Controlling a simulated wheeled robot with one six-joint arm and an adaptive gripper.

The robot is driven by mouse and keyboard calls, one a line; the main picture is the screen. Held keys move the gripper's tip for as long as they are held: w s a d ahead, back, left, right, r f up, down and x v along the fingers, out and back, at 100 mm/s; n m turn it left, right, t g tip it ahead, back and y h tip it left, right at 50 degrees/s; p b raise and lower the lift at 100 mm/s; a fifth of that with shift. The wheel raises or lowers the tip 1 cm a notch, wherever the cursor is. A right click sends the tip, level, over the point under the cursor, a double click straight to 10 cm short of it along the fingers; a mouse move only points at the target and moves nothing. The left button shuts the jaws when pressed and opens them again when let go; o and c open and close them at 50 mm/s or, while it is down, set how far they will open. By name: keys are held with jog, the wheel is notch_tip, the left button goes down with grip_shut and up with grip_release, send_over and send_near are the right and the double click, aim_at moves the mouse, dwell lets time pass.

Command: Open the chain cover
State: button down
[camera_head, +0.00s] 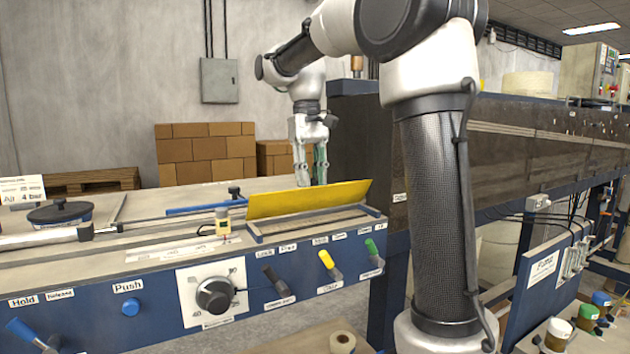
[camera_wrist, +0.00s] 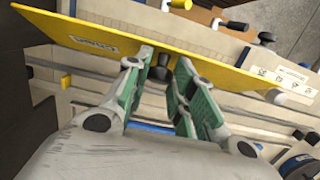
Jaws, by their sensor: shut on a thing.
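The yellow chain cover (camera_head: 335,196) stands tilted up along the back of a narrow channel (camera_head: 310,220) on the blue machine. My gripper (camera_head: 310,180) points down just behind the cover, its tips partly hidden by the cover's upper edge. The green-padded fingers (camera_wrist: 161,62) are closed on a small dark knob (camera_wrist: 160,69) on the cover.
A small yellow-and-white block (camera_head: 222,221) stands left of the cover. A dark machine housing (camera_head: 350,135) rises close on the right. Stacked boxes (camera_head: 205,150) stand behind.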

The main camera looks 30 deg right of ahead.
jog(key=w, duration=0.2)
jog(key=w+f, duration=0.1)
jog(key=w, duration=0.1)
jog(key=shift+w+f, duration=0.4)
jog(key=shift+w, duration=0.3)
jog(key=shift+w+f, duration=0.3)
jog(key=shift+w, duration=0.3)
jog(key=shift+w+f, duration=0.85)
jog(key=shift+f, duration=0.05)
jog(key=shift+w+f+g, duration=0.2)
jog(key=shift+f+g, duration=0.1)
jog(key=shift+g, duration=0.3)
jog(key=shift+f, duration=0.1)
jog(key=c, duration=1.2)
grip_release()
jog(key=shift+o, duration=0.2)
jog(key=v, duration=0.7)
jog(key=shift+w+r, duration=0.15)
jog(key=shift+r, duration=0.1)
